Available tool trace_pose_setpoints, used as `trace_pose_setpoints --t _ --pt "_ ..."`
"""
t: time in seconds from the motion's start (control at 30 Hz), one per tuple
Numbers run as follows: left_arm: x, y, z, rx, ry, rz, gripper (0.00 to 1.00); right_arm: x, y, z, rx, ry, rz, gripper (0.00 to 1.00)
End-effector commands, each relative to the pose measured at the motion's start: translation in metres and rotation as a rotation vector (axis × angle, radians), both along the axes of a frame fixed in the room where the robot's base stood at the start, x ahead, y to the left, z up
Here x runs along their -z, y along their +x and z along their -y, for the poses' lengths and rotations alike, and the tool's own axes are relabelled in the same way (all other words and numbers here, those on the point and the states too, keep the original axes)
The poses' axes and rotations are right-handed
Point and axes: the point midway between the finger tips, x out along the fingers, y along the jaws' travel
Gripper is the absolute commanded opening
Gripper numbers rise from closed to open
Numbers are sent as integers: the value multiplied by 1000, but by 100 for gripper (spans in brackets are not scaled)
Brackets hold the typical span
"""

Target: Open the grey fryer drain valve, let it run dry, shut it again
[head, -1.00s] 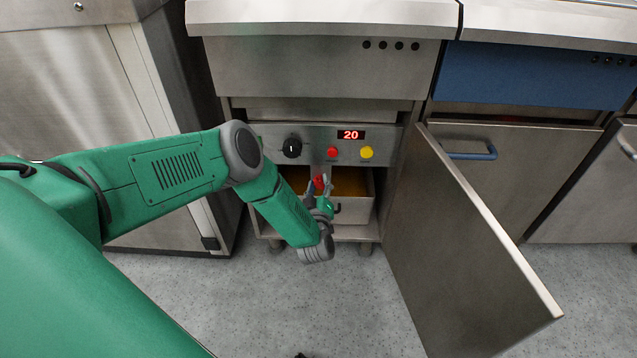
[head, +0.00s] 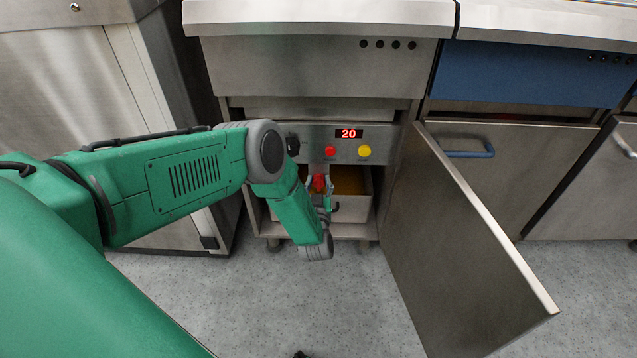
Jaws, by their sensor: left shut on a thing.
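The grey fryer (head: 320,70) stands in the middle with its cabinet open. Inside, below the control panel, is the drain valve's red handle (head: 318,183). My left gripper (head: 319,185) is shut on this handle, one finger on each side of it. A metal pan (head: 352,208) stands under the valve with orange-brown liquid in it. My gripper and forearm hide the pan's left part and most of the valve. I cannot make out a stream from the valve. My right gripper is out of view.
The control panel has a red button (head: 330,151), a yellow button (head: 364,151) and a display (head: 349,133) reading 20. The cabinet door (head: 465,240) swings out at the right. A blue-fronted fryer (head: 530,75) stands beside it.

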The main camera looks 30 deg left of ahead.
Motion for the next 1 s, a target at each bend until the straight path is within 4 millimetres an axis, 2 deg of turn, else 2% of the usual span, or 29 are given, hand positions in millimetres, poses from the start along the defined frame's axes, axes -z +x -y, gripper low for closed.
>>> trace_pose_setpoints --t 0.03,0.4,0.43,0.47,0.5,0.83,1.0 --pt "6 -3 4 6 -4 -17 3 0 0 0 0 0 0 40" --pt "6 -4 4 6 -2 -19 3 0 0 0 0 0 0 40" --pt "6 -4 3 6 -2 -19 39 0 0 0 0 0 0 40" --pt "6 -4 4 6 -2 -19 49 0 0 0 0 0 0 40" --pt "6 -3 3 5 -1 -18 52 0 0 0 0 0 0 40" --pt "2 -4 2 2 2 -8 52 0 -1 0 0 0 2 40" --pt "2 -21 14 3 0 -9 52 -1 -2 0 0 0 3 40"
